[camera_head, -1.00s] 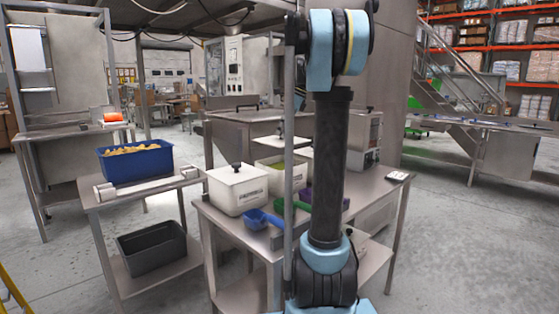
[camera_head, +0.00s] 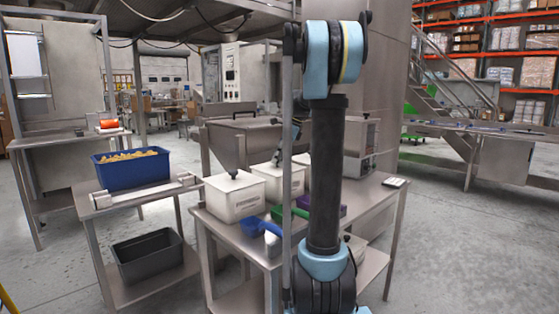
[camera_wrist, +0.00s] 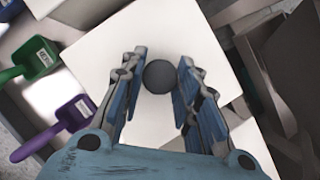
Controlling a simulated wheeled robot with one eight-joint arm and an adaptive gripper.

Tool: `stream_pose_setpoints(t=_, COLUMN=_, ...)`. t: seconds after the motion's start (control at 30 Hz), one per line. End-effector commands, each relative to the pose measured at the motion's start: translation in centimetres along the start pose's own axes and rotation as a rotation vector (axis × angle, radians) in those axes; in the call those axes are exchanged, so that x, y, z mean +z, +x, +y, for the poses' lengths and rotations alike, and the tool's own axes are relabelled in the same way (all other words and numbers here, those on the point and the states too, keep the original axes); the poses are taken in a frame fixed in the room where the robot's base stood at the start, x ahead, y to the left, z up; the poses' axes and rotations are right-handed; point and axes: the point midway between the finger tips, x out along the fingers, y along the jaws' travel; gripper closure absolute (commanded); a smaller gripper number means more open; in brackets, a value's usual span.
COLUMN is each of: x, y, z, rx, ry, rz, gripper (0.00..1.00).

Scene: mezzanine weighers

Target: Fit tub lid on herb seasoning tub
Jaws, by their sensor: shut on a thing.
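The tub lid (camera_wrist: 120,80) is a white square plate with a dark round knob (camera_wrist: 159,76), filling the middle of the wrist view. My gripper (camera_wrist: 159,80) is shut on the knob, one finger on each side. In the head view my gripper (camera_head: 283,157) is small and partly behind my arm, over the middle white tub (camera_head: 260,177), which I take as the herb seasoning tub. The lid lies on or just above this tub's rim; I cannot tell whether it is fully seated. The tub's contents are hidden.
A lidded white tub (camera_head: 233,197) stands in front to the left. A blue scoop (camera_head: 258,226) lies on the steel table; a green scoop (camera_wrist: 37,57) and a purple scoop (camera_wrist: 62,119) show beside the lid. A blue crate (camera_head: 134,171) stands on the left table.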

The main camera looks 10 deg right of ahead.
Motion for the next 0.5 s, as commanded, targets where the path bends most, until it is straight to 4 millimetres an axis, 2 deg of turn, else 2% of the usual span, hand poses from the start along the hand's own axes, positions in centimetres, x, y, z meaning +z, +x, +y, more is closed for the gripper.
stream_pose_setpoints(t=0.1, x=-0.07, y=0.17, z=-0.02, rx=0.000, ry=0.000, rz=0.000, gripper=1.00)
stream_pose_setpoints(t=0.13, x=-0.07, y=0.17, z=-0.01, rx=0.000, ry=0.000, rz=0.000, gripper=0.66)
stream_pose_setpoints(t=0.2, x=-0.07, y=0.15, z=-0.02, rx=0.000, ry=0.000, rz=0.000, gripper=0.50)
stream_pose_setpoints(t=0.5, x=-0.09, y=0.13, z=-0.02, rx=0.000, ry=0.000, rz=0.000, gripper=0.50)
